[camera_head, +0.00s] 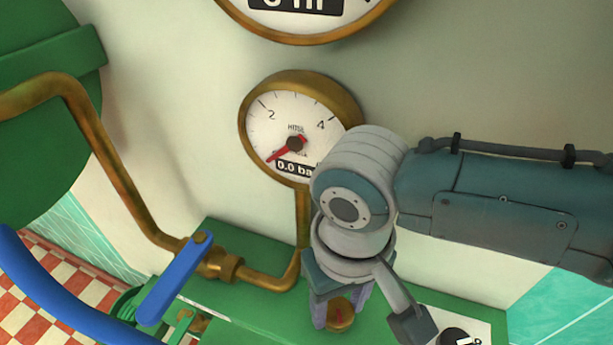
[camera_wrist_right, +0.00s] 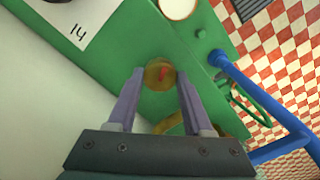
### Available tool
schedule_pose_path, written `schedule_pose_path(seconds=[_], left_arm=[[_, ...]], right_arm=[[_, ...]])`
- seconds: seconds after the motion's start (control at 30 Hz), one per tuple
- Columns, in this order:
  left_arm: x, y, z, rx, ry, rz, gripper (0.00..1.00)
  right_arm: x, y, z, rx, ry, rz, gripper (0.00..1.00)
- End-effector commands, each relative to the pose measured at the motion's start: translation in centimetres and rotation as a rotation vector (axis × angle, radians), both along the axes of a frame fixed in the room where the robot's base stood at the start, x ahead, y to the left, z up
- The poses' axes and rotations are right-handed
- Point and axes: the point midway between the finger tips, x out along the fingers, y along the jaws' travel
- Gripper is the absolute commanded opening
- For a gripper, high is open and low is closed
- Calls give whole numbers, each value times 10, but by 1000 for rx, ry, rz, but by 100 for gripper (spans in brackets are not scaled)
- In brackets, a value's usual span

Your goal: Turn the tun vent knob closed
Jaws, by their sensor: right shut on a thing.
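The vent knob is a small round brass knob with a red mark on its face. It sits on the green panel at the bottom of the head view (camera_head: 341,318) and in the middle of the right wrist view (camera_wrist_right: 153,84). My right gripper (camera_head: 341,308) reaches down over it, with its two purple-grey fingers on opposite sides of the knob. In the wrist view my right gripper (camera_wrist_right: 161,76) is shut on the knob, its fingertips at the knob's sides. The red mark points nearly straight up there. My left gripper is not in view.
A brass gauge (camera_head: 262,127) reading 0.0 hangs on the pale wall beside my right arm. A brass pipe (camera_head: 130,195) with a blue lever (camera_head: 174,280) lies left of the knob. A white plate with a black dial (camera_head: 455,337) is at right.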

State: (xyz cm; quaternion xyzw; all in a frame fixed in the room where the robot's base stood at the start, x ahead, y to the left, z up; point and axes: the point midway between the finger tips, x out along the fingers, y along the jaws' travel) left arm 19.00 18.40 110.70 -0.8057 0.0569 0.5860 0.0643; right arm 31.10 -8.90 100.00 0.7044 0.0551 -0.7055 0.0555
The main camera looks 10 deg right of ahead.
Motion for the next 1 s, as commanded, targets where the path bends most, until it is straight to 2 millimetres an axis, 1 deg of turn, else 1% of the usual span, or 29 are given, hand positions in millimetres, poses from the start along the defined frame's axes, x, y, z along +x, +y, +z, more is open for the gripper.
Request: schedule_pose_path(seconds=[0.03, 0.1, 0.3, 0.5, 0.7, 1.0], left_arm=[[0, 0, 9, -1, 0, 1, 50], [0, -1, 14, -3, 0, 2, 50], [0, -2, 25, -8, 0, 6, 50], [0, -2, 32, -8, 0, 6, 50], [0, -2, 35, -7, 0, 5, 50], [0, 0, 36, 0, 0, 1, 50]], right_arm=[[-1, 1, 5, 2, 3, -46, 0], [-1, 1, 4, 2, 3, -109, 0], [-1, 1, 3, 2, 3, -273, 0], [0, 1, 2, 2, 1, -396, 0], [0, 1, 1, 1, 0, -470, 0], [1, 0, 1, 1, -2, -507, 0]])
